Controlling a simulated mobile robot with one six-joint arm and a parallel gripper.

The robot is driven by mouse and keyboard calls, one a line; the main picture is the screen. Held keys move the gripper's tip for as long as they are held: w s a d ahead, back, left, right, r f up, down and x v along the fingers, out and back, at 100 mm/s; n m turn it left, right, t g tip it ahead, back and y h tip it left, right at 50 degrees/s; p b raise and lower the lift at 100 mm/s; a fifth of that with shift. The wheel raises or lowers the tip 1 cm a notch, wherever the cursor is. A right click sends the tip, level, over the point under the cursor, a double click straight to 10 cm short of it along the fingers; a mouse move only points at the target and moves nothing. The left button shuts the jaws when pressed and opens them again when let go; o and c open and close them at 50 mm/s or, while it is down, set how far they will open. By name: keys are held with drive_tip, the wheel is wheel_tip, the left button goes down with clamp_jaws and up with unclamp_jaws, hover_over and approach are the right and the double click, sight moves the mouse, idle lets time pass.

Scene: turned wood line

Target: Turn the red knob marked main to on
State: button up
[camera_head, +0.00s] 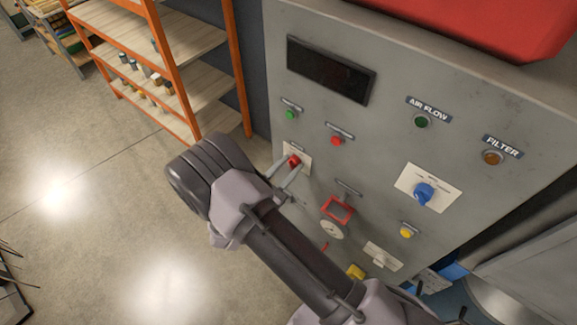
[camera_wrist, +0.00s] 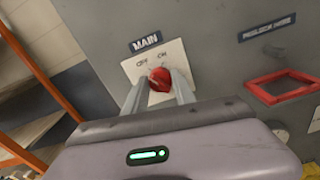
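The red knob (camera_wrist: 160,79) sits on a white plate under the label MAIN (camera_wrist: 146,41), with OFF at upper left and ON at upper right. The knob also shows on the grey panel in the head view (camera_head: 295,160). Its pointer direction is too small to read surely. My gripper (camera_wrist: 160,86) reaches the panel with one finger on each side of the knob, and it also shows in the head view (camera_head: 294,163). The fingers are apart with the knob between their tips. I cannot tell whether they press on it.
A blue knob (camera_head: 424,193), a red button (camera_head: 337,140) and a green button (camera_head: 290,114) share the panel. Orange shelving (camera_head: 172,50) stands at left; the floor beside it is clear.

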clamp_jaws()
drive_tip(key=shift+f+m+b, duration=0.1)
drive_tip(key=shift+m+b, duration=0.2)
drive_tip(key=shift+b, duration=0.05)
drive_tip(key=shift+m+b, duration=0.55)
drive_tip(key=shift+m, duration=0.15)
drive_tip(key=m+b, duration=0.7)
drive_tip(key=m, duration=0.2)
drive_tip(key=shift+d+m+b, duration=0.1)
drive_tip(key=shift+m+b, duration=0.3)
drive_tip(key=o, duration=1.1)
unclamp_jaws()
drive_tip(key=shift+c, duration=0.2)
drive_tip(key=shift+s, duration=0.1)
